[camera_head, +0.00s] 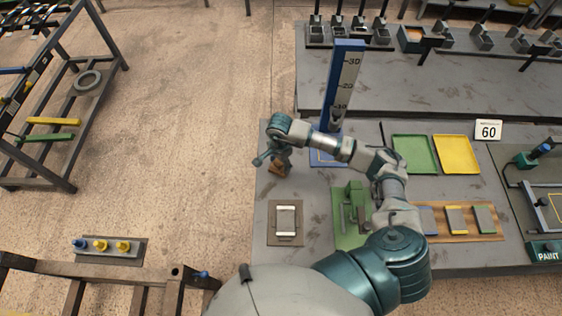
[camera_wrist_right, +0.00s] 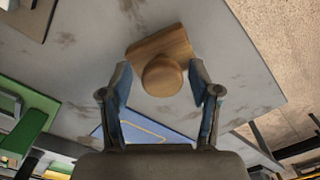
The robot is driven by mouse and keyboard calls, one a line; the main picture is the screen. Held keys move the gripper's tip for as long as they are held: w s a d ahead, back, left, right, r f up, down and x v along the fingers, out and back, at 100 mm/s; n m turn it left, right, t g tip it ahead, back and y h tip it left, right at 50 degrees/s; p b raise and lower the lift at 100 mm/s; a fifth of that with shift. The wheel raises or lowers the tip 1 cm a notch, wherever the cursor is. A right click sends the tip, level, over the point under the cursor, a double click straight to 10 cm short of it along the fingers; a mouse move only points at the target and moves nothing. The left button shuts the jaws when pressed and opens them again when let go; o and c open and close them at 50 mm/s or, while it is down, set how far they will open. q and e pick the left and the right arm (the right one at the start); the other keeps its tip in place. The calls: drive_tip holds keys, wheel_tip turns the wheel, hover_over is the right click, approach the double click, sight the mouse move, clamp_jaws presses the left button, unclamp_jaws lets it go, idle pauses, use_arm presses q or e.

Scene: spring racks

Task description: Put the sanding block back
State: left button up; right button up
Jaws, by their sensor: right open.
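The sanding block (camera_wrist_right: 150,45) appears to be the brown wooden block with a round knob, lying on the grey table. In the head view the brown block (camera_head: 277,169) is partly hidden under my right gripper (camera_head: 273,160), near the table's left edge. In the right wrist view my right gripper (camera_wrist_right: 161,75) is open, with its two fingers on either side of the knob; a gap shows on both sides. I cannot tell its exact height above the block. My left gripper is not in view.
A mat (camera_head: 286,238) with a pale block lies nearer. A green fixture (camera_head: 353,202) and a wooden board (camera_head: 470,235) with coloured blocks stand to the right. Behind are a tall blue scale (camera_head: 343,80), a green tray (camera_head: 414,154) and a yellow tray (camera_head: 456,154).

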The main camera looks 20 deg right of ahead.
wheel_tip(320, 180, up, 12)
drive_tip(key=b, duration=0.1)
drive_tip(key=shift+a, duration=0.2)
idle(0.3)
